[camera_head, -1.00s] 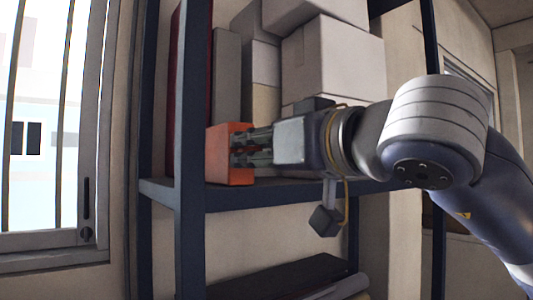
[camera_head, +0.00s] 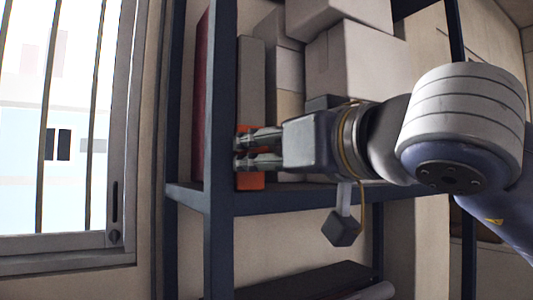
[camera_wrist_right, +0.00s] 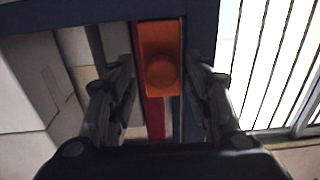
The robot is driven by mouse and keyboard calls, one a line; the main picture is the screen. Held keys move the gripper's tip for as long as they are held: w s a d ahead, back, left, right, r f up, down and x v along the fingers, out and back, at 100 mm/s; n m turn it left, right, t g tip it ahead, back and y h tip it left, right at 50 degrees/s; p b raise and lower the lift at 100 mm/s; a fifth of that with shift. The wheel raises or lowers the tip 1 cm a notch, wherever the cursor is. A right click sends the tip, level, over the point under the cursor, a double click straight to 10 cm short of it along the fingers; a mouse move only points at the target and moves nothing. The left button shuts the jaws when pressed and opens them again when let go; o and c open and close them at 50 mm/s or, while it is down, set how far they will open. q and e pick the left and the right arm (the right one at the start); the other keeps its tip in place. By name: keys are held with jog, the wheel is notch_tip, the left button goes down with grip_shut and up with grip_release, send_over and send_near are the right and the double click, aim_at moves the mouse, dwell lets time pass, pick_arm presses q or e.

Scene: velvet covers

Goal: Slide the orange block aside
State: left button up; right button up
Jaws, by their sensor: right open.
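The orange block (camera_head: 251,181) sits on the shelf board right beside the dark upright post in the head view. Much of it is hidden behind my right gripper (camera_head: 238,152), and its left side meets the post's edge in the picture. In the right wrist view the orange block (camera_wrist_right: 160,35) shows a round orange feature and lies between the two spread fingers of my right gripper (camera_wrist_right: 160,72), with gaps on both sides. The right gripper is open and holds nothing. Whether it touches the block I cannot tell. My left gripper is out of view.
The dark post (camera_head: 220,110) stands close to the fingertips. A grey upright box (camera_head: 251,80) and stacked pale boxes (camera_head: 358,65) stand on the shelf (camera_head: 300,198), behind or beside my arm. A red panel (camera_head: 200,90) is behind the post. A barred window is at the left.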

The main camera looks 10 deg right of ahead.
jog(key=v, duration=1.1)
jog(key=shift+s+d, duration=0.15)
jog(key=shift+s, duration=0.15)
jog(key=shift+f, duration=0.1)
